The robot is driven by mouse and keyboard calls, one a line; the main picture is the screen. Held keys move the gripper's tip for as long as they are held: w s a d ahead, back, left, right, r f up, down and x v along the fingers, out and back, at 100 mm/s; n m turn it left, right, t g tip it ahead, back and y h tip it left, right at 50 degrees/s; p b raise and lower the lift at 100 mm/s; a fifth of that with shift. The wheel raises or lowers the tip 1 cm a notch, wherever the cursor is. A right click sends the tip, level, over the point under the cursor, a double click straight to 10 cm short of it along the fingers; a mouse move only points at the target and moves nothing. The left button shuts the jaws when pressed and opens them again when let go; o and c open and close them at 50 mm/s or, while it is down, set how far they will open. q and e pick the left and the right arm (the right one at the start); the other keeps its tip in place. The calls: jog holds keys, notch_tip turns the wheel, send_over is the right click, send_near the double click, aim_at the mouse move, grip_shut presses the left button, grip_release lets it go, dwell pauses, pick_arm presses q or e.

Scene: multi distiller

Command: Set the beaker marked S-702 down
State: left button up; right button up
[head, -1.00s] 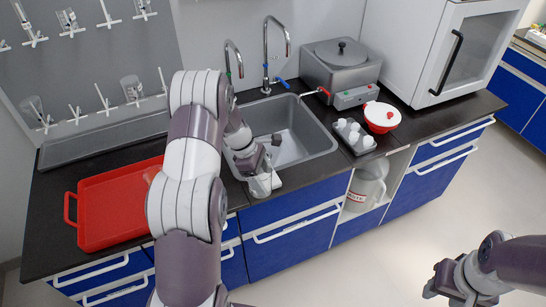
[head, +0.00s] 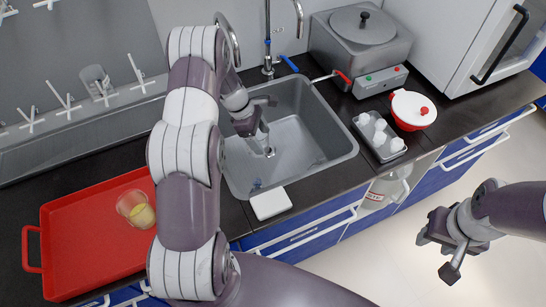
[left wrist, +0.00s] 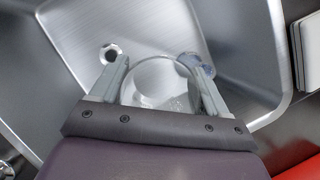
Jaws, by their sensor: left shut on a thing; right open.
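My left gripper (head: 262,128) is over the sink (head: 312,165) in the head view. In the left wrist view its fingers (left wrist: 165,88) are shut on a clear glass beaker (left wrist: 160,78), held above the metal basin. Faint marks show on the glass, too small to read. In the head view the held beaker is hard to make out. A second clear beaker (head: 137,211) with yellow contents stands in the red tray (head: 80,260), left of my left arm. My right gripper (head: 438,256) is open and empty at the right, above the floor.
A white flat block (head: 270,203) lies at the sink's front edge. A small blue item (head: 257,184) is in the basin. Right of the sink are a rack of white bottles (head: 379,137), a red-and-white bowl (head: 412,110) and a metal bath (head: 358,50). A faucet (head: 268,40) stands behind.

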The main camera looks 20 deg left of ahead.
pick_arm(q)
jog(key=f, duration=0.1)
jog(key=f+b, duration=0.1)
jog(key=f, duration=0.1)
jog(key=f+b, duration=0.1)
jog(key=f, duration=0.1)
jog(key=shift+s+d+f, duration=0.2)
jog(key=shift+s, duration=0.15)
notch_tip(320, 180, down, 10)
jog(key=shift+w+a+r, duration=0.1)
jog(key=shift+r, duration=0.15)
jog(key=shift+f, duration=0.35)
pick_arm(e)
jog(key=shift+s+d+f, duration=0.1)
jog(key=shift+s+f, duration=0.1)
jog(key=shift+f, duration=1.05)
pick_arm(q)
jog(key=shift+f, duration=0.2)
jog(key=o, duration=1.2)
jog(key=shift+c, duration=0.2)
pick_arm(e)
jog(key=shift+f, duration=0.15)
